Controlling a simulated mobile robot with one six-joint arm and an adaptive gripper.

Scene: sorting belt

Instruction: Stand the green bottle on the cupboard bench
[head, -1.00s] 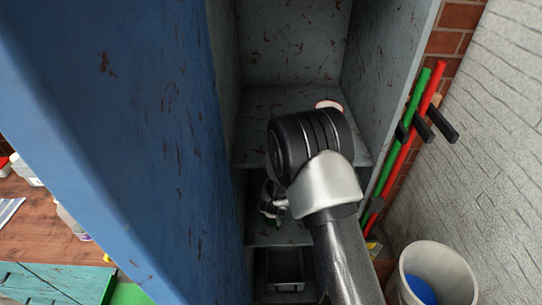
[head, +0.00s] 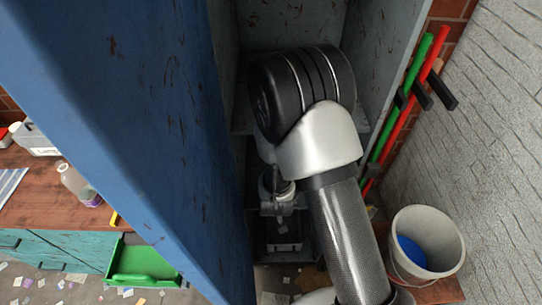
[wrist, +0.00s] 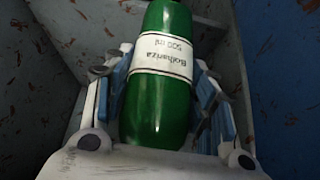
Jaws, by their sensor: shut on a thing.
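The green bottle (wrist: 160,105) has a white label and fills the middle of the wrist view. My gripper (wrist: 165,82) is shut on it, with one blue-padded finger on each side. In the head view only part of my gripper (head: 276,190) shows below my wrist, and I cannot make out the bottle there. The grey, rust-flecked cupboard (head: 385,75) stands open around my arm. Its upper shelf (head: 362,124) is mostly hidden behind my arm. I cannot tell whether the bottle touches any surface.
A blue door panel (head: 150,130) stands close on the left. Green (head: 405,95) and red (head: 413,98) poles hang on the right. A white bucket (head: 432,235) stands at lower right. A wooden worktop (head: 40,190) with containers and an open green drawer (head: 145,265) are at left.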

